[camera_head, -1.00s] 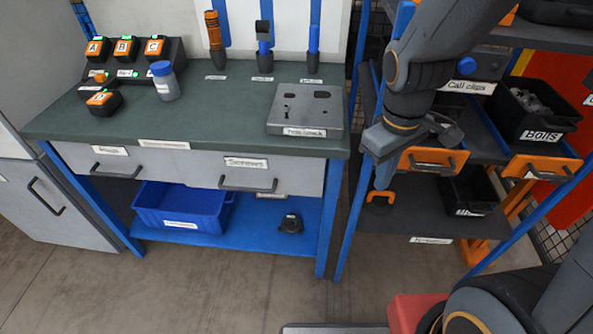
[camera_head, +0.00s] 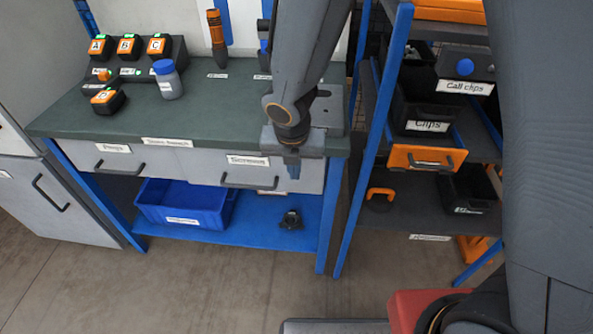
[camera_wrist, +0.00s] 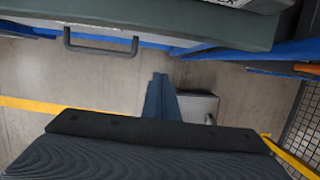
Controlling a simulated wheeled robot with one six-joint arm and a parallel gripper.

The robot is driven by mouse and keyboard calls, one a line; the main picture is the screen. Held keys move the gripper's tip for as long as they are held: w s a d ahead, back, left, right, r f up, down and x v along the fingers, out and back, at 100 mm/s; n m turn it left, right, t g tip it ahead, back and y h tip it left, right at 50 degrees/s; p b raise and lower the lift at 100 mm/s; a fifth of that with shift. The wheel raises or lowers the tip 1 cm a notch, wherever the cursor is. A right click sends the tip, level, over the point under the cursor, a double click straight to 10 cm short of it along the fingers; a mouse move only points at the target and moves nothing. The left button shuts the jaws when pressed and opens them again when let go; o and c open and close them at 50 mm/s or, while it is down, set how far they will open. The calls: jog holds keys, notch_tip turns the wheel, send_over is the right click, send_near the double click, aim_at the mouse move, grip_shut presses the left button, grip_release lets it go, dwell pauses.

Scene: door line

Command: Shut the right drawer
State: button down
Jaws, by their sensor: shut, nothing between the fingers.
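The right drawer (camera_head: 225,165) has a grey front labelled Screws and sits under the green workbench top. Its front seems to stand slightly out from the left drawer (camera_head: 135,160); how far is hard to tell. Its dark bar handle (camera_head: 251,184) faces the room. My gripper (camera_head: 293,172) is shut and empty, pointing down at the front right end of this drawer. Whether it touches the front I cannot tell. In the wrist view, the shut fingers (camera_wrist: 160,80) hang over the floor, with a drawer handle (camera_wrist: 100,48) to their upper left.
A blue bin (camera_head: 165,212) and a small dark part (camera_head: 291,219) are on the blue lower shelf. A rack at the right holds an orange-fronted drawer (camera_head: 400,158) and black bins. Buttons and a blue-capped bottle (camera_head: 168,82) stand on the bench. The floor in front is clear.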

jog(key=w+f+b, duration=0.2)
jog(key=w+f, duration=0.4)
jog(key=f, duration=0.2)
jog(key=shift+d+f, duration=0.2)
jog(key=shift+d, duration=0.1)
jog(key=shift+w, duration=0.15)
